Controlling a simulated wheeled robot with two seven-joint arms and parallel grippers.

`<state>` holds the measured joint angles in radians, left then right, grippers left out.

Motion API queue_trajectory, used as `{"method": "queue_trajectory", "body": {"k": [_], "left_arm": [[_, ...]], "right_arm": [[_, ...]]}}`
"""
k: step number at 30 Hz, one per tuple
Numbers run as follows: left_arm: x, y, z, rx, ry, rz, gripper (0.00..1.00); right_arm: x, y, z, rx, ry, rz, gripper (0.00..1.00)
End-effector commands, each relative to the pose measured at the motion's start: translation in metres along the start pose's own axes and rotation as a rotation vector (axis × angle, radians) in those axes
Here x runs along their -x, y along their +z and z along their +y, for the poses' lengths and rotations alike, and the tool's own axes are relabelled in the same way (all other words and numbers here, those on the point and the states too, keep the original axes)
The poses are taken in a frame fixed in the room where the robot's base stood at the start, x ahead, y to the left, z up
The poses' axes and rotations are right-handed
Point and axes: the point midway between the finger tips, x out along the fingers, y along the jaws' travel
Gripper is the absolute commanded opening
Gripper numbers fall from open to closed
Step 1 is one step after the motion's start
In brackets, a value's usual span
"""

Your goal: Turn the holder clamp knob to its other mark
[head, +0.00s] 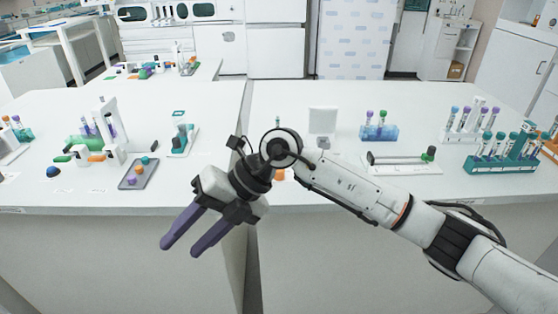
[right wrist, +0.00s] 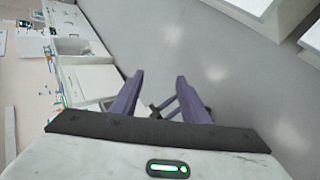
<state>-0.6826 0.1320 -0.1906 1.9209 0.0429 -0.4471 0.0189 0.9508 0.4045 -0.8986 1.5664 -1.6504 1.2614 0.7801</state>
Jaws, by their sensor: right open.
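A white base plate (head: 408,168) on the right table carries a grey rail and an upright dark green knob (head: 430,153) at its right end. It may be the holder clamp, but its marks are too small to read. A white stand (head: 109,120) with green and orange parts and purple-capped tubes is on the left table; I cannot tell whether it has a clamp knob. My right gripper (head: 181,248) is open and empty, in front of the tables' front edge, far left of the green knob. Its purple fingers show apart in the right wrist view (right wrist: 158,80). My left gripper is not in view.
A teal rack (head: 500,166), a white rack of capped tubes (head: 468,132) and a blue rack (head: 378,133) stand on the right table. A grey tray (head: 138,174) with small balls lies on the left table. A narrow gap separates the tables.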

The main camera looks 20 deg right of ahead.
Motion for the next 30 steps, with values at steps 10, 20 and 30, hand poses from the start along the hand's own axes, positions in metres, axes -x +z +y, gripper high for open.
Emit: {"method": "queue_trajectory", "body": {"k": [10, 20, 30], "left_arm": [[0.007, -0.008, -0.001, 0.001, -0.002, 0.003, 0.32], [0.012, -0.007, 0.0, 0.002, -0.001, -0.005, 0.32], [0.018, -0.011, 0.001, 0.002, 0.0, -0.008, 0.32]], "right_arm": [[0.198, 0.103, -0.077, -0.074, -0.801, -0.365, 0.41], [0.205, 0.117, -0.105, -0.106, -0.87, -0.408, 0.41], [0.17, 0.135, -0.148, -0.102, -0.867, -0.407, 0.41]]}}
